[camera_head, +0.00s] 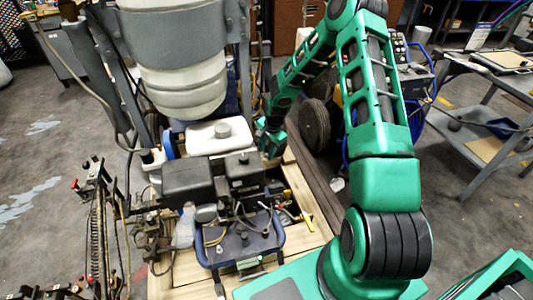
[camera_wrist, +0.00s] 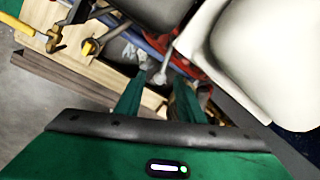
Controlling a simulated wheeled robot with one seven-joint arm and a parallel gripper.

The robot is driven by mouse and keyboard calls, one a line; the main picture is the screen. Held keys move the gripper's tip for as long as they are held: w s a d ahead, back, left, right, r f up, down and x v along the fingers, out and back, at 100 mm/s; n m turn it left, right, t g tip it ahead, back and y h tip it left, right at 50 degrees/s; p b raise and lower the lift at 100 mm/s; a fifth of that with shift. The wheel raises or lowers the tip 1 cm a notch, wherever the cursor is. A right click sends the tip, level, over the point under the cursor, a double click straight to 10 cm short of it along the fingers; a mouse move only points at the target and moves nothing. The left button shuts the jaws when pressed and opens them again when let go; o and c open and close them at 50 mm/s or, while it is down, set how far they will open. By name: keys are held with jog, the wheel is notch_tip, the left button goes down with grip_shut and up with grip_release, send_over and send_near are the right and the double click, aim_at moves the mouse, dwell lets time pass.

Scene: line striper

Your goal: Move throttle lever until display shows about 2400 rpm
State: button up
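The line striper's engine (camera_head: 225,180) stands on a wooden pallet in the head view. My gripper (camera_head: 271,143) is low at the engine's far right side, beside its white tank (camera_head: 215,136). In the wrist view, the two green fingers of my gripper (camera_wrist: 158,84) are apart. A thin grey lever-like part (camera_wrist: 164,66) shows just beyond and between the fingertips; I cannot tell whether it is the throttle lever or whether a finger touches it. No rpm display can be read in either view.
A white tank (camera_wrist: 235,50) crowds the right. Wooden pallet boards (camera_head: 302,190) lie below. A grey cart (camera_head: 470,150) stands at the right.

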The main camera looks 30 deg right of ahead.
notch_tip(320, 180, up, 10)
jog(key=s, duration=0.1)
jog(key=shift+s+d+f, duration=0.2)
jog(key=shift+s+d, duration=0.15)
dwell(0.3)
jog(key=s+d+r+n+g+h, duration=0.15)
jog(key=s+d+r, duration=0.25)
jog(key=s+r, duration=0.55)
jog(key=s+d+r+n+h, duration=0.1)
jog(key=s+d+r+n, duration=0.2)
jog(key=s+r, duration=0.65)
jog(key=s+a+r+n+y, duration=0.1)
jog(key=s+r, duration=0.2)
jog(key=s, duration=0.8)
jog(key=s+a+r+n+y, duration=0.1)
jog(key=s+a+r+n, duration=0.1)
jog(key=s, duration=0.9)
jog(key=shift+s+a+r, duration=0.15)
jog(key=shift+s+r, duration=0.25)
jog(key=shift+r, duration=0.2)
jog(key=shift+g, duration=0.25)
